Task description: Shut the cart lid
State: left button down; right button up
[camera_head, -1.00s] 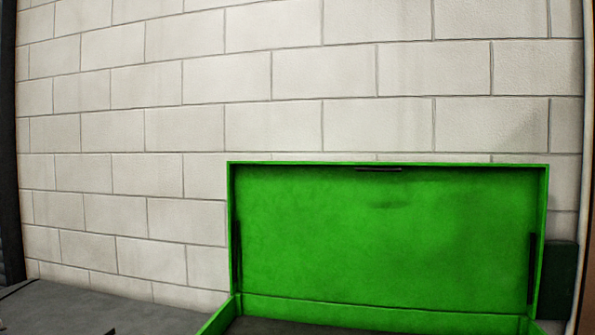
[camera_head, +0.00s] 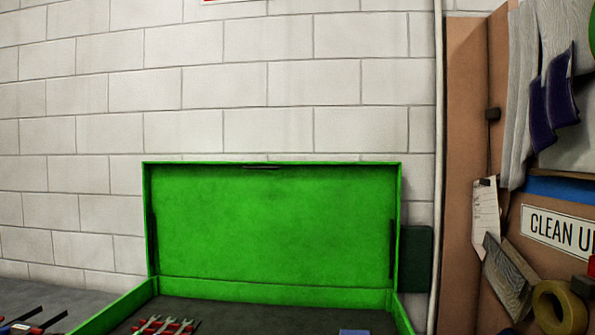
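The green cart lid (camera_head: 270,220) stands open and upright at the back of the green cart, against the white block wall. A short dark handle or latch shows at the middle of its top edge, and a dark strut runs along each side. The cart's open top (camera_head: 230,314) shows at the bottom of the view, with a dark inside. Its front is cut off by the picture's lower edge. Neither of my grippers is in view.
Red-and-grey tools (camera_head: 168,325) and a blue item (camera_head: 354,332) lie in the cart. More tools lie on a grey surface at lower left. At right, a brown board holds a "CLEAN UP" sign (camera_head: 560,228), a tape roll (camera_head: 558,306) and hanging cloths. A pipe runs beside it.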

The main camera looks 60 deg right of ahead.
aim_at(311, 222)
jog(key=k, duration=0.5)
jog(key=z, duration=0.7)
